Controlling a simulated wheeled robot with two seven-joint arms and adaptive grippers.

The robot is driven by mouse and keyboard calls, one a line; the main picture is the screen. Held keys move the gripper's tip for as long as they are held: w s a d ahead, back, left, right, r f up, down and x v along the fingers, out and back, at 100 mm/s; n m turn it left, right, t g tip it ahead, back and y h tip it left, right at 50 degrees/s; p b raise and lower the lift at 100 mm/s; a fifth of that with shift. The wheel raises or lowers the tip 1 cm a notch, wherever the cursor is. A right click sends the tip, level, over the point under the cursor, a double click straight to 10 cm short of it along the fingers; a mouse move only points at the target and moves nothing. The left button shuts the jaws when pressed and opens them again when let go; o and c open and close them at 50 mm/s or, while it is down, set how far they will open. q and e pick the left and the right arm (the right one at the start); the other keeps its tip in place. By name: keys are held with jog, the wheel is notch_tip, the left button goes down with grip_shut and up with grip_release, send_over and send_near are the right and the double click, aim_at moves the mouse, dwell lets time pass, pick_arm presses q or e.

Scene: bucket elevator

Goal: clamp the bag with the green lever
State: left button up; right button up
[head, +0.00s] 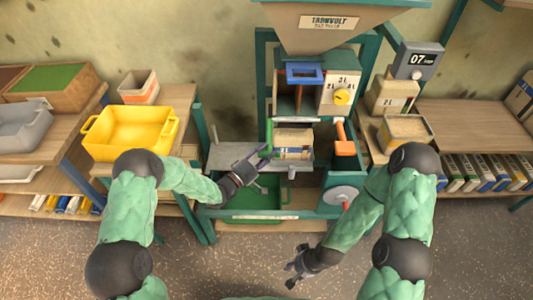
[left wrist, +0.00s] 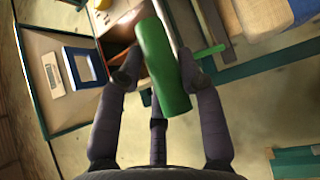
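The green lever (head: 269,136) stands upright on the left side of the machine's middle bay. In the left wrist view the green lever (left wrist: 163,65) fills the gap between my fingers. My left gripper (head: 264,153) is at the lever, with fingertips against both sides of its grip (left wrist: 158,75), and appears shut on it. The bag (head: 293,143), tan with a blue and white label, sits in the bay just right of the lever, below the spout. My right gripper (head: 295,268) hangs low in front of the machine, its fingers spread and empty.
An orange-handled lever (head: 344,140) is on the bay's right. A yellow tub (head: 130,131) stands on the left bench. A display reading 07 (head: 418,60) is at right. The floor in front is clear.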

pick_arm(q)
grip_shut()
jog(key=shift+r+p, duration=0.35)
jog(key=shift+p, duration=0.15)
jog(key=r+n+g+y+p, duration=0.1)
jog(key=r+p, duration=0.1)
jog(key=p, duration=0.2)
jog(key=r+n+g+y+p, duration=0.1)
jog(key=r+p, duration=0.2)
jog(key=p, duration=0.1)
jog(key=r+n+g+y+p, duration=0.1)
jog(key=r+p, duration=0.1)
jog(key=p, duration=0.2)
jog(key=shift+w+r+n, duration=0.15)
jog(key=shift+w+n, duration=0.15)
jog(key=shift+n, duration=0.1)
jog(key=shift+w+r+p, duration=0.2)
jog(key=shift+r+p, duration=0.1)
jog(key=shift+p, duration=0.25)
jog(key=shift+w+a+r+p, duration=0.1)
jog(key=shift+w+r+p, duration=0.35)
jog(key=shift+r, duration=0.4)
jog(key=o, duration=1.1)
grip_release()
jog(key=shift+f, duration=0.2)
